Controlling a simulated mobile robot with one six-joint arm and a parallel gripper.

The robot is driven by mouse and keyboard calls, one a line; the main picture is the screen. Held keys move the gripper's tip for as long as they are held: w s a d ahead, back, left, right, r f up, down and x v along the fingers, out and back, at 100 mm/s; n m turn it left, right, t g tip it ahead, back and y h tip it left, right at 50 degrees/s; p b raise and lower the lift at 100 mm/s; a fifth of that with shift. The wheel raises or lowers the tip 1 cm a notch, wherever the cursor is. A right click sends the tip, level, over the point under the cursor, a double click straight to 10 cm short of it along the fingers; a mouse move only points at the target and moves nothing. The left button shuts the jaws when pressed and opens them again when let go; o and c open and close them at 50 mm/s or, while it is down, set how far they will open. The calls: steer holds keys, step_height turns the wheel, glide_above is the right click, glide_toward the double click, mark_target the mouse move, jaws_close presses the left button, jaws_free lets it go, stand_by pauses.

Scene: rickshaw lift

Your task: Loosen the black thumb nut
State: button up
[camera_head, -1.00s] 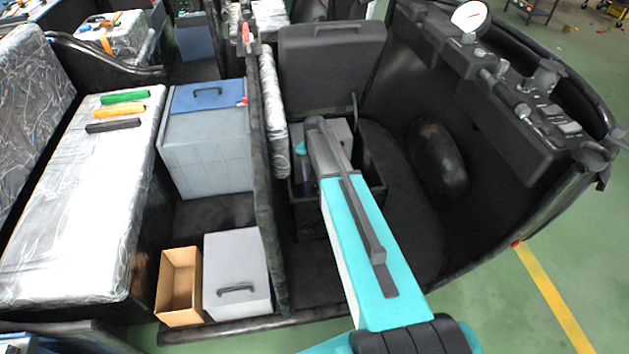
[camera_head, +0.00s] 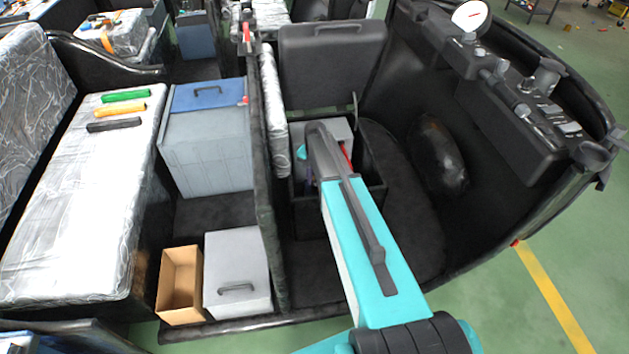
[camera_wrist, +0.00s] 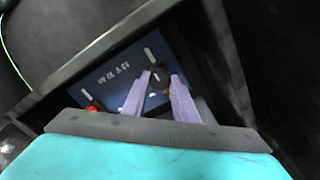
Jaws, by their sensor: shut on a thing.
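In the wrist view, my gripper (camera_wrist: 160,79) points down at a dark blue panel (camera_wrist: 110,75) with white lettering inside an open black box. Its two purple fingers are around a small black thumb nut (camera_wrist: 159,71), with their tips closed on it. The fingers hide part of the nut, and the picture is too blurred to tell how far it is turned. In the head view, my arm reaches into the open box (camera_head: 310,215) below the raised black seat lid. My arm hides the nut and most of the gripper there.
A red part (camera_wrist: 93,107) lies left of the fingers. Black box walls stand close around my gripper. In the head view, the raised seat lid (camera_head: 333,65) is behind, a partition (camera_head: 263,180) is left, and a black dash with a gauge (camera_head: 469,16) is right.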

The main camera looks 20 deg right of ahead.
steer(key=shift+n, duration=0.4)
steer(key=n+b, duration=0.1)
steer(key=n, duration=0.2)
steer(key=n+b, duration=0.1)
steer(key=n, duration=0.2)
steer(key=shift+n, duration=0.4)
steer(key=n+b, duration=0.1)
steer(key=n, duration=0.6)
steer(key=shift+b, duration=0.3)
steer(key=n, duration=0.6)
steer(key=shift+w+b, duration=0.1)
steer(key=shift+b, duration=0.2)
steer(key=n, duration=0.6)
steer(key=shift+r+n, duration=0.1)
steer(key=shift+n, duration=0.3)
